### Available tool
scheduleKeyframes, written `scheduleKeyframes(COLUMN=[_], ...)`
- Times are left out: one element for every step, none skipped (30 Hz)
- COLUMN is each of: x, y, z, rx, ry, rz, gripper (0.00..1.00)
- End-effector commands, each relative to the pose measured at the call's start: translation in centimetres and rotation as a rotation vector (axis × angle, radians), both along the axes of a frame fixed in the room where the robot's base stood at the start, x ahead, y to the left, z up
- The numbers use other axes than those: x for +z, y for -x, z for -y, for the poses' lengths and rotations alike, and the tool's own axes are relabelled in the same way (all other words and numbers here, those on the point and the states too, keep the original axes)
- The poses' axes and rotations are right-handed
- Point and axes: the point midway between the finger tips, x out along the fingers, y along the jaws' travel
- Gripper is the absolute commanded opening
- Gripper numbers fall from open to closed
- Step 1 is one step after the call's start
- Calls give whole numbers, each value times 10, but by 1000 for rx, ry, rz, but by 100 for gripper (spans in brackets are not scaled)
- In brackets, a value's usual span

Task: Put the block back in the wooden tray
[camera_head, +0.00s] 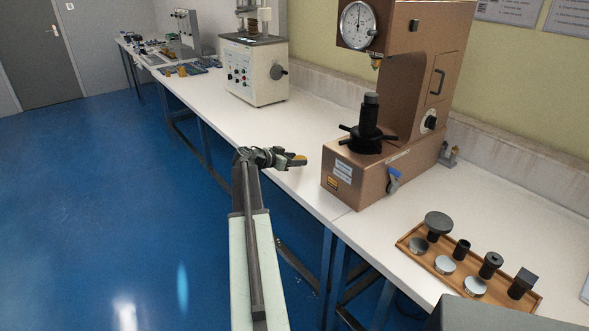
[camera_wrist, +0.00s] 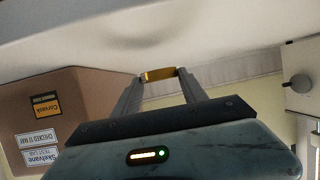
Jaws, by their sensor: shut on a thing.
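My gripper (camera_head: 297,161) is over the front edge of the white bench, left of the brown hardness tester. It is shut on a small yellow, brass-like block (camera_wrist: 160,75), which shows between the two fingertips in the wrist view. In the head view only a bit of yellow (camera_head: 300,156) shows at the fingers. The wooden tray (camera_head: 403,241) lies on the bench at the lower right, well apart from my gripper. It holds several dark posts and silver discs. Its near right part is partly hidden by a grey surface.
The brown hardness tester (camera_head: 345,180) stands between my gripper and the tray; it also shows in the wrist view (camera_wrist: 80,100). A white tester (camera_head: 255,75) stands farther back. The bench (camera_head: 300,125) is clear between the two machines. A blue floor (camera_head: 120,180) lies at left.

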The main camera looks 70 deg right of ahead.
Motion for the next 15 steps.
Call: scheduleKeyframes(x=[-3, -6, -13, -18, -24, -31, -36, -39, -40, -38, -37, -35, -35, -35, -35], y=[0, 0, 0, 0, 0, 0, 0, 0, 0, -1, -1, -1, -1, -1, -1], z=[-1, -1, -1, -1, -1, -1, -1, -1, -1, -1, -1, -1, -1, -1, -1], rx=[0, 0, 0, 1, 1, 1, 1, 1, 1, 1, 1, 1, 1, 1, 1], ry=[0, 0, 0, 1, 1, 0, 0, 0, 0, 0, 0, 0, 0, 0, 0], rz=[-1, -1, -1, -1, -1, 0, 0, 0, 0, 0, 0, 0, 0, 0, 0], gripper=[0, 0, 0, 0, 0, 0, 0, 0, 0, 0, 0, 0, 0, 0, 0])
